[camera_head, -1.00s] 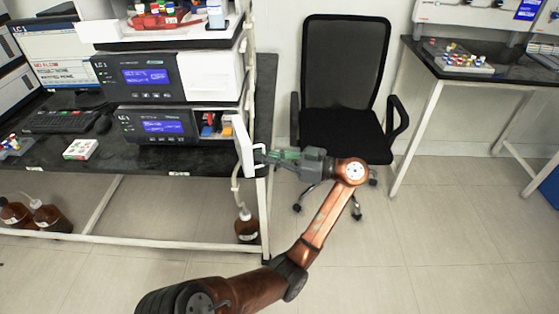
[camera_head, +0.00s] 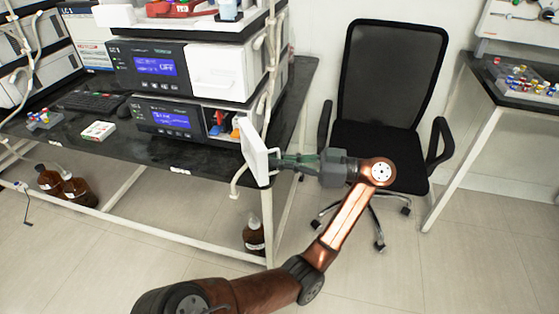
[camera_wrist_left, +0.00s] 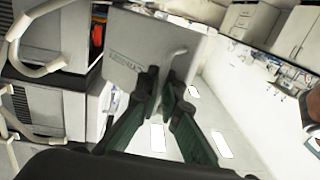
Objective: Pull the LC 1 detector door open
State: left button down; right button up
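The LC 1 detector (camera_head: 165,119) is the lower black-and-white unit with a lit blue screen, on the bench in the head view. Its white door (camera_head: 250,150) stands swung out from the right part of its front. Coloured parts (camera_head: 217,124) show in the opening. In the left wrist view the door's pale face (camera_wrist_left: 150,40) fills the upper middle, with a white handle (camera_wrist_left: 178,52). My left gripper (camera_head: 276,161) is at the door's face. Its green fingers (camera_wrist_left: 162,82) appear closed around the handle, whose lower part they hide. My right gripper is out of view.
A black office chair (camera_head: 385,95) stands close behind my left gripper. A white bench leg (camera_head: 268,225) and a brown bottle (camera_head: 253,235) are below the door. Another bench (camera_head: 515,92) is at the right. The floor in front is clear.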

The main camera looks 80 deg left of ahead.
pick_arm(q)
jog(key=shift+a, duration=0.15)
jog(key=c, duration=2.4)
grip_release()
jog(key=shift+w, duration=0.15)
jog(key=v, duration=1.2)
jog(key=shift+d, duration=0.3)
